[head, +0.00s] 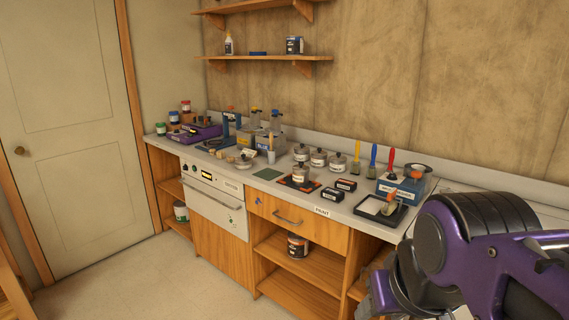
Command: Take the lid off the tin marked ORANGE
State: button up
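Several small silver tins with knobbed lids and white labels stand on the grey counter. One tin (299,174) stands on a dark and orange mat. Three more, a left tin (301,153), a middle tin (319,158) and a right tin (337,163), stand in a row behind it. All appear lidded. The label print is too small to read, so I cannot tell which is marked ORANGE. My purple arm fills the lower right, well apart from the tins. Its gripper fingers do not show.
Two dark labelled boxes (331,195) lie right of the mat. A black tray (381,210) with a brush, upright coloured tools (373,160) and a blue box (401,188) stand further right. A green square (268,174) lies left of the mat. The floor (180,275) in front is clear.

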aim_at(300, 168)
jog(key=i+j+z, duration=0.15)
jog(key=i+j, duration=0.2)
jog(key=i+j+z, duration=0.15)
jog(key=i+j, duration=0.25)
jog(key=i+j+z, duration=0.1)
jog(key=i+j, duration=0.35)
jog(key=i+j+z, duration=0.15)
jog(key=i+j, duration=0.25)
jog(key=i+j+z, duration=0.15)
jog(key=i+j, duration=0.15)
jog(key=j, duration=0.3)
jog(key=i+j, duration=0.1)
jog(key=j, duration=0.25)
jog(key=i+j, duration=0.1)
jog(key=j, duration=0.6)
jog(key=l, duration=0.25)
jog(key=i+l+z, duration=0.15)
